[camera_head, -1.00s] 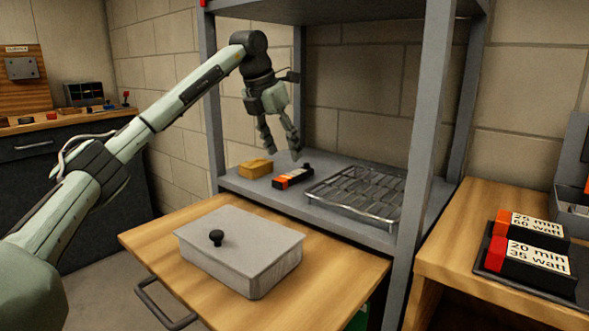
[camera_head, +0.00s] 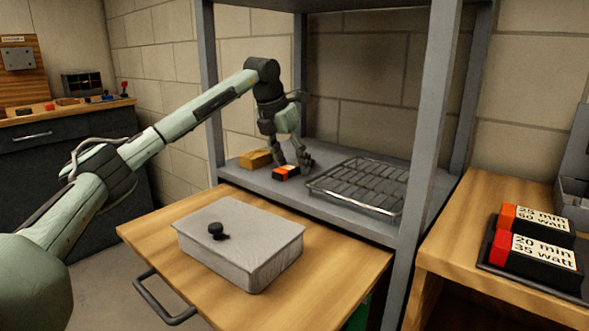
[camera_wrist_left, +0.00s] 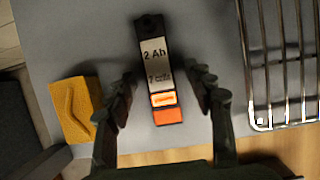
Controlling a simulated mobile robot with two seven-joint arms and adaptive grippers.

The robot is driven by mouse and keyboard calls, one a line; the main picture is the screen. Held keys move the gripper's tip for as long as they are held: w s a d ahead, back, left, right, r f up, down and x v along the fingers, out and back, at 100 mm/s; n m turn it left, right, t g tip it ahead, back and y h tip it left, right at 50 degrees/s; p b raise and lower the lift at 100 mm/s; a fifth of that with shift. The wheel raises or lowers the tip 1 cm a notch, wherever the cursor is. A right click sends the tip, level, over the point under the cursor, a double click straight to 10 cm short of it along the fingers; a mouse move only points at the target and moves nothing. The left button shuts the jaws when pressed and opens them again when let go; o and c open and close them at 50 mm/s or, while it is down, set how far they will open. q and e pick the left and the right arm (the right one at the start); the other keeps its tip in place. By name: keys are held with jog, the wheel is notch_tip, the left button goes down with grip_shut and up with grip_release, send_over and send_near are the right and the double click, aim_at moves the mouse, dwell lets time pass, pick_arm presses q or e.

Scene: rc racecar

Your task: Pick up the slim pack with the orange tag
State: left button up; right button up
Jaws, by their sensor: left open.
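The slim pack (camera_wrist_left: 156,75) is dark with a pale label reading "2 Ah" and an orange tag at its near end. It lies flat on the grey shelf (camera_head: 245,185). In the head view the pack (camera_head: 286,173) is partly hidden behind my left gripper (camera_head: 292,168). In the left wrist view my left gripper (camera_wrist_left: 165,103) is open, with one finger on each side of the pack's tagged half. I see gaps between the fingers and the pack. My right gripper is not in view.
A yellow-brown block (camera_wrist_left: 75,110) lies left of the pack. A wire rack (camera_head: 360,184) stands to its right. Shelf posts (camera_head: 432,130) frame the space. A grey lidded box (camera_head: 240,243) sits on the wooden drawer top in front. Two larger packs (camera_head: 535,260) are at right.

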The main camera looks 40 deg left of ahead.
pick_arm(q)
grip_shut()
jog(key=shift+r, duration=0.1)
